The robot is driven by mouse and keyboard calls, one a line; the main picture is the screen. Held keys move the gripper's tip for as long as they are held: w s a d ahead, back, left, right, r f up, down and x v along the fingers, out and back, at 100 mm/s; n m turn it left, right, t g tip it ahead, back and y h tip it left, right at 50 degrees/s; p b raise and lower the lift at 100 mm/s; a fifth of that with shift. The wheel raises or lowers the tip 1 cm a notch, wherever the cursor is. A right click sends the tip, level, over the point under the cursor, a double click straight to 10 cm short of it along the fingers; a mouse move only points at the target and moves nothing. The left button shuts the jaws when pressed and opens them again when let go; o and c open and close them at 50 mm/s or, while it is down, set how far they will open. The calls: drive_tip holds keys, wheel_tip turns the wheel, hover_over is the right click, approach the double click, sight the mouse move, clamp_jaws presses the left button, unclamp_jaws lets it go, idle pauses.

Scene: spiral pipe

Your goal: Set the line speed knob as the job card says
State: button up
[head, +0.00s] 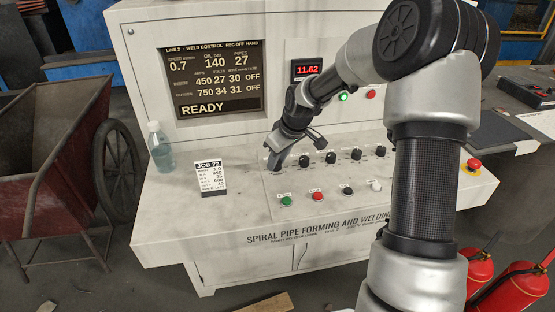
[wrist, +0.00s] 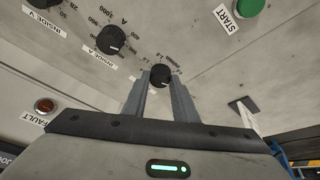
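The line speed knob (wrist: 160,75) is a round black knob with a pale pointer mark, between my fingertips in the wrist view. My gripper (head: 275,165) is at the left end of the upper knob row in the head view and hides that knob there. In the wrist view my gripper (wrist: 160,84) has one finger on each side of the knob, with no clear gap. The job card (head: 211,178) stands on the desk, headed JOB 72; its top line seems to read 1.0. The display (head: 217,80) shows SPEED 0.7 and READY.
Several other black knobs (head: 331,157) continue the row to the right. Below are a green button (head: 286,201) and a red button (head: 317,196). A bottle (head: 160,147) stands left of the card. A red emergency stop (head: 474,164) is at the right.

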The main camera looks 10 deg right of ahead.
drive_tip(key=shift+c, duration=1.1)
drive_tip(key=shift+f+m+b, duration=0.1)
drive_tip(key=shift+m+b, duration=0.2)
drive_tip(key=shift+b, duration=0.05)
drive_tip(key=shift+a+m+h+b, duration=0.15)
drive_tip(key=shift+m+h+b, duration=0.25)
drive_tip(key=shift+m+b, duration=0.5)
drive_tip(key=m+h+b, duration=0.1)
drive_tip(key=m+b, duration=0.1)
drive_tip(key=m, duration=0.1)
drive_tip(key=shift+a+m+h, duration=0.15)
drive_tip(key=shift+m+h, duration=0.15)
drive_tip(key=m+h+b, duration=0.1)
drive_tip(key=m, duration=0.2)
drive_tip(key=shift+m+b, duration=0.3)
drive_tip(key=shift+m+g+h, duration=0.3)
drive_tip(key=shift+m+h, duration=0.5)
drive_tip(key=shift+m, duration=1)
